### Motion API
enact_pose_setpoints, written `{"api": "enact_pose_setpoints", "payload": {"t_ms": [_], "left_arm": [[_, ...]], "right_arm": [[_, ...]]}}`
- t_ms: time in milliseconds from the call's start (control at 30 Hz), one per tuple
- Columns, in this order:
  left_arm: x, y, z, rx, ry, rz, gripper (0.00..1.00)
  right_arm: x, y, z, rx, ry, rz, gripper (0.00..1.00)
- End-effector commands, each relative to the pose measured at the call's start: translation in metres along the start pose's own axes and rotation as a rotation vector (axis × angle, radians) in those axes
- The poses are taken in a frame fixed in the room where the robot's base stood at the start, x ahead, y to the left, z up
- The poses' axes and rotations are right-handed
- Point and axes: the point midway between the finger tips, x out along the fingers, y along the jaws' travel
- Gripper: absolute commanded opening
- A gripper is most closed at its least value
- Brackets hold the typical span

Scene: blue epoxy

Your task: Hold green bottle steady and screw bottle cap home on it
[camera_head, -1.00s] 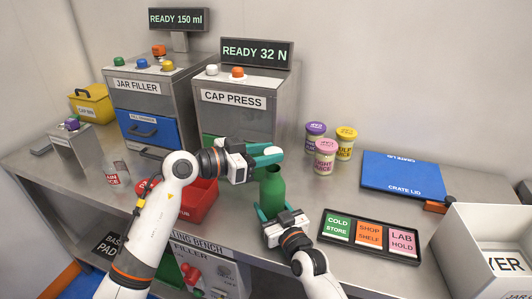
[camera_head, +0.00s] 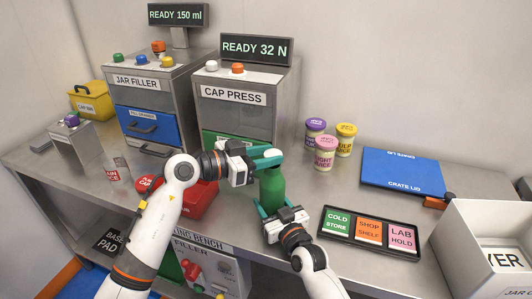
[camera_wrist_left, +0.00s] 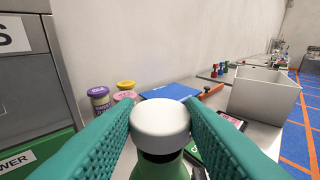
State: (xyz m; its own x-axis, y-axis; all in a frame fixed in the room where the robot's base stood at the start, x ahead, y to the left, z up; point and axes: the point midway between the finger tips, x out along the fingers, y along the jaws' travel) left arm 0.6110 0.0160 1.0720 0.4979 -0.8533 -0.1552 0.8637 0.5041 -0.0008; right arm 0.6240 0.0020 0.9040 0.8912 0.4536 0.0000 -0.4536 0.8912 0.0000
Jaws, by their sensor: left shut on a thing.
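The green bottle (camera_head: 271,188) stands upright at the bench's front. My right gripper (camera_head: 274,209) has its teal fingers around the lower body, one on each side. My left gripper (camera_head: 266,157) reaches in from the left just over the bottle's top. In the left wrist view, its fingers (camera_wrist_left: 160,122) are shut on the white bottle cap (camera_wrist_left: 160,116). The green bottle (camera_wrist_left: 158,168) shows directly below the cap, with a dark band between them. I cannot tell whether the cap touches the neck.
Pink, purple and yellow lidded jars (camera_head: 326,153) stand behind and right of the bottle. A black tray (camera_head: 326,239) with labelled pads lies to the right, near a white crate (camera_head: 462,235). A red bin (camera_head: 203,203) sits left, partly behind my left arm. The cap press (camera_head: 240,118) stands behind.

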Motion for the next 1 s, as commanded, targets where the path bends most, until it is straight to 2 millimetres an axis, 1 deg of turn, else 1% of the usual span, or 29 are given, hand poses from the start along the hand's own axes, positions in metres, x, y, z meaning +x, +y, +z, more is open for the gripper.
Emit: {"api": "enact_pose_setpoints", "payload": {"t_ms": [533, 567, 700, 1000], "left_arm": [[0.002, 0.000, -0.012, -0.001, 0.000, 0.000, 0.16], [0.002, 0.000, -0.013, 0.000, 0.000, 0.000, 0.38], [0.002, 0.000, -0.012, 0.000, 0.000, 0.000, 0.61], [0.001, 0.000, -0.012, 0.000, 0.000, 0.000, 0.62]], "right_arm": [[0.000, 0.000, -0.001, 0.000, 0.001, 0.000, 0.17], [0.000, 0.000, -0.001, 0.000, 0.001, 0.000, 0.17], [0.000, 0.000, -0.001, 0.000, 0.001, 0.000, 0.17], [0.000, 0.000, -0.001, 0.000, 0.001, 0.000, 0.17]]}}
